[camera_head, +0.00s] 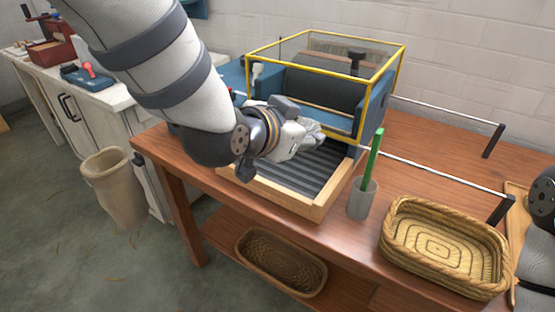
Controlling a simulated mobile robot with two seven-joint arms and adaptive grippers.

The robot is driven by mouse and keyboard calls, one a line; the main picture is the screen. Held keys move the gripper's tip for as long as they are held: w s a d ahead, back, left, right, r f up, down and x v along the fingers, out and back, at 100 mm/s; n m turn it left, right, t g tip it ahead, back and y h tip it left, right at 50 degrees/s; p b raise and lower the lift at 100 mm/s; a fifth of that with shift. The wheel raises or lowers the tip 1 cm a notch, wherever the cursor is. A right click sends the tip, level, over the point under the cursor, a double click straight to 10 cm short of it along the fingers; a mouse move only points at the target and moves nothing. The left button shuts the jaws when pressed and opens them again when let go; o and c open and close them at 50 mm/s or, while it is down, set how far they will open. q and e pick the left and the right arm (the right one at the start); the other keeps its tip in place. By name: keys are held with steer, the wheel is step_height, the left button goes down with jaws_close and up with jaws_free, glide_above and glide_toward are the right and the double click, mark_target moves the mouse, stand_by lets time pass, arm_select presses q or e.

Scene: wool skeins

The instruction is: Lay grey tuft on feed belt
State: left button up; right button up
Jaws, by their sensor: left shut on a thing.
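The feed belt (305,172) is a dark ribbed surface inside a pale wooden frame, in front of a blue carding machine with a yellow-framed clear guard (376,100). My left gripper (312,136) reaches in from the left over the back part of the belt, close to the guard's front. It is shut on a light grey tuft, which is largely hidden by the gripper; I cannot tell whether the tuft touches the belt. My right gripper is out of view; only a bit of my right arm shows at the right edge.
On the wooden table (430,165), a grey cup (362,200) with a green stick stands right of the belt. An empty woven basket (440,245) sits farther right. A dark basket (282,262) is on the lower shelf. A sack (113,188) stands on the floor at left.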

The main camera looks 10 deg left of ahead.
arm_select(q)
steer(key=shift+s+d+f+n+y, duration=0.1)
steer(key=shift+d+f+n+y, duration=0.05)
steer(key=shift+d+n+y, duration=0.15)
steer(key=shift+s+d+f+n+y, duration=0.1)
steer(key=shift+d+n+y, duration=0.1)
steer(key=shift+d+y, duration=0.15)
steer(key=w+a+f+b, duration=0.1)
steer(key=w+a+f, duration=0.3)
steer(key=w, duration=0.1)
steer(key=w+a+f+b, duration=0.2)
steer(key=w+a+f, duration=0.2)
steer(key=a+f, duration=0.1)
steer(key=shift+w+f, duration=0.3)
steer(key=shift+w, duration=0.1)
steer(key=f, duration=0.2)
steer(key=f+b, duration=0.1)
steer(key=shift+w+a+f, duration=0.2)
steer(key=shift+w+f, duration=0.05)
steer(key=shift+f, duration=0.15)
steer(key=shift+r, duration=0.2)
steer(key=shift+f, duration=0.2)
steer(key=o, duration=0.7)
steer(key=shift+o, duration=0.2)
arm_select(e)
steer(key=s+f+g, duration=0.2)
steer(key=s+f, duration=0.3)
